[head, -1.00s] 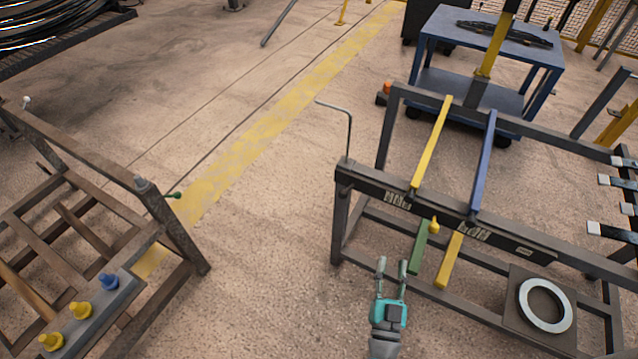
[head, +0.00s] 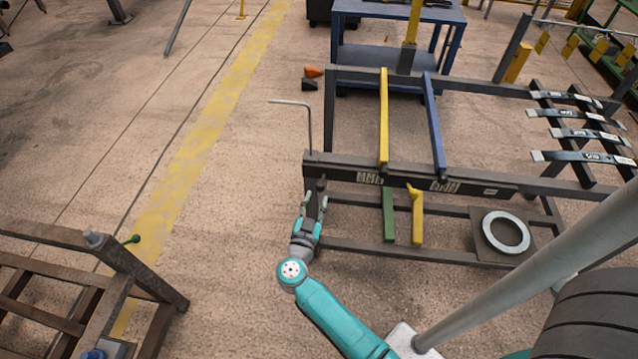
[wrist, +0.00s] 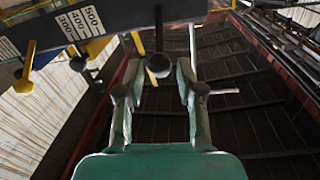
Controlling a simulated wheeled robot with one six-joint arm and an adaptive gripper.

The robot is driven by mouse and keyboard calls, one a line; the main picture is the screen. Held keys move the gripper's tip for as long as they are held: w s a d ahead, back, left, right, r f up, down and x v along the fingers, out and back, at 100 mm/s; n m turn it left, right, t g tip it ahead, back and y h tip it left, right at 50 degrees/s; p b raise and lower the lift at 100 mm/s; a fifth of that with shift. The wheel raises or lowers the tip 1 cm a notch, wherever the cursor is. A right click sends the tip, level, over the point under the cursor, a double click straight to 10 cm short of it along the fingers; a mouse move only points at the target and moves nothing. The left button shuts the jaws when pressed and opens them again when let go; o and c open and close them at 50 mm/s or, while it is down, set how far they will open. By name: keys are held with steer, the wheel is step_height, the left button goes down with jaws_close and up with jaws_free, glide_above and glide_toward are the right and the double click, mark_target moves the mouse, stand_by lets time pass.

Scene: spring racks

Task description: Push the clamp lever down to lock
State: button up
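My gripper (head: 314,196) is at the left end of the front beam (head: 345,168) of the dark spring rack. In the wrist view my gripper (wrist: 158,82) is open, its two fingers apart. A dark lever with a round black knob (wrist: 158,65) hangs below the beam (wrist: 120,18) and shows between the fingers; I cannot tell whether they touch it. In the head view this knob is not clear behind the gripper. A yellow lever with a knob (wrist: 27,66) and another black knob (wrist: 78,64) are to the left. I cannot tell for certain which is the clamp lever.
A bent grey rod (head: 309,125) rises at the rack's left end. Yellow (head: 384,115) and blue (head: 433,120) bars cross the rack. A pale ring (head: 488,232) is at its right. A brown rack (head: 140,275) stands at lower left, with open floor between.

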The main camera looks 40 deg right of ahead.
mark_target(321, 184)
steer(key=x, duration=0.7)
jaws_close()
